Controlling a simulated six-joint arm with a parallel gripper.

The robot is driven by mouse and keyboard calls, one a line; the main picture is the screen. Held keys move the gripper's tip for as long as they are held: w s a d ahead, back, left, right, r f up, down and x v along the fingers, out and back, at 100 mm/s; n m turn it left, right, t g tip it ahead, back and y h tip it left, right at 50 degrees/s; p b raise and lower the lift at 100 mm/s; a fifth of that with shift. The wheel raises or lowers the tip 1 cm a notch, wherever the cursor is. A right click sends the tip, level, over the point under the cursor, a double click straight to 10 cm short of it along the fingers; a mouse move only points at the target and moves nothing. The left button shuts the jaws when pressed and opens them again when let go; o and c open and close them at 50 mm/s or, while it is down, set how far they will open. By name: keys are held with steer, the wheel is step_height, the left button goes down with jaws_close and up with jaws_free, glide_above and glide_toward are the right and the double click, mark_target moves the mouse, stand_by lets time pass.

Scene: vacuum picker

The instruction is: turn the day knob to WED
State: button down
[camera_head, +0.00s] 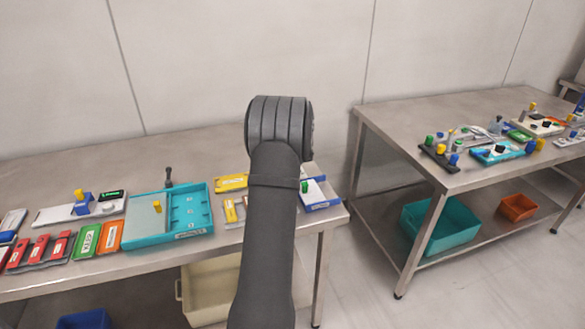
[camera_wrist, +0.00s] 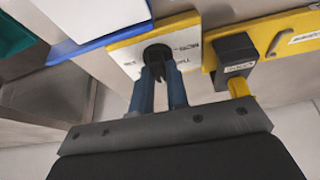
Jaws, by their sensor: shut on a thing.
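The day knob (camera_wrist: 156,52) is a dark round knob on a white plate (camera_wrist: 128,56) with a yellow edge, in the upper middle of the wrist view. Small dark lettering is printed around it, upside down and too small to read surely. My gripper (camera_wrist: 161,70) has two blue fingers, shut on the knob. The fingertips hide part of the knob, and I cannot tell which day it points at. In the head view my arm hides the gripper and the knob.
In the wrist view, a black block (camera_wrist: 234,50) on a yellow plate stands close right of the knob, with a yellow peg (camera_wrist: 239,88). A blue-edged white item (camera_wrist: 92,14) lies close left. In the head view, a teal tray (camera_head: 203,188) is left of my arm.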

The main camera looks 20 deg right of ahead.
stand_by(0.3)
steer(key=c, duration=1.4)
jaws_free()
steer(key=v, duration=1.7)
steer(key=shift+r, duration=0.25)
steer(key=shift+d+f, duration=0.1)
steer(key=shift+d, duration=0.05)
steer(key=x, duration=1.7)
steer(key=shift+f, duration=0.15)
